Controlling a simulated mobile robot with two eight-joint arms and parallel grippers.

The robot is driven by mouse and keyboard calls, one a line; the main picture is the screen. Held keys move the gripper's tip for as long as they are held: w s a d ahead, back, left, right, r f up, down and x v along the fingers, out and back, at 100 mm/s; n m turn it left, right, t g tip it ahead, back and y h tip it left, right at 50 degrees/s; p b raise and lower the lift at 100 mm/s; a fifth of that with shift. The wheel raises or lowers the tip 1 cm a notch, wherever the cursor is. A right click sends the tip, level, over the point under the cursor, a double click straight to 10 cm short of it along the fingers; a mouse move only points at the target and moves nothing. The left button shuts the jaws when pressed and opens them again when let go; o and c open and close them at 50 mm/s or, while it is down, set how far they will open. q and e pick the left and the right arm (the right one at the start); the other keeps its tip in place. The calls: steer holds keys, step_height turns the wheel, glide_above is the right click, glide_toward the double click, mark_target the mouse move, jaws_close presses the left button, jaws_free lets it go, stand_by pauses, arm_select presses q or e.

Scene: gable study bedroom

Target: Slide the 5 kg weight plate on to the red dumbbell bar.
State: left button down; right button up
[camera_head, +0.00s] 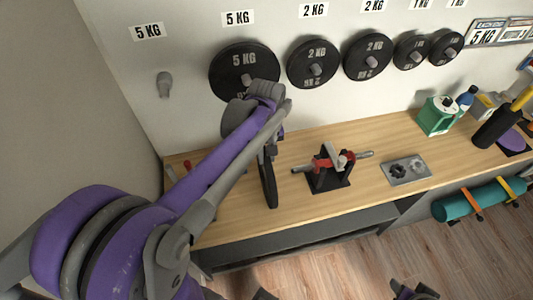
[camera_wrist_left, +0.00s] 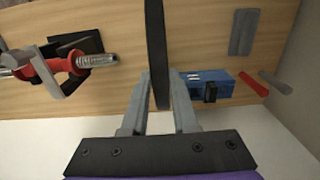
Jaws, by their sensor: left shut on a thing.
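The weight plate (camera_head: 268,182) is black and hangs upright, edge-on, above the workbench. My left gripper (camera_head: 268,145) is shut on its upper part; the wrist view shows the plate (camera_wrist_left: 156,45) between the two grey fingers (camera_wrist_left: 158,95). The red dumbbell bar (camera_head: 350,159) lies level in a black stand (camera_head: 330,182), to the right of the plate and apart from it. In the wrist view, the bar's bare silver end (camera_wrist_left: 98,60) points toward the plate.
Several black plates, one a 5 KG plate (camera_head: 240,62), hang on the wall. An empty peg (camera_head: 165,85) is at left. A grey tray (camera_head: 405,170) and green container (camera_head: 436,116) stand right of the bar. A blue item (camera_wrist_left: 207,82) lies near the plate.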

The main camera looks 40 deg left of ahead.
arm_select(q)
steer(key=shift+w+d, duration=0.95)
steer(key=shift+w, duration=0.2)
steer(key=shift+w+d, duration=0.95)
steer(key=shift+w, duration=0.15)
steer(key=w+d, duration=0.5)
steer(key=w, duration=0.1)
steer(key=shift+w+d, duration=0.4)
stand_by(3.5)
steer(key=c, duration=0.6)
jaws_free()
steer(key=shift+r, duration=0.1)
step_height(320, 180, up, 11)
steer(key=shift+p, duration=0.4)
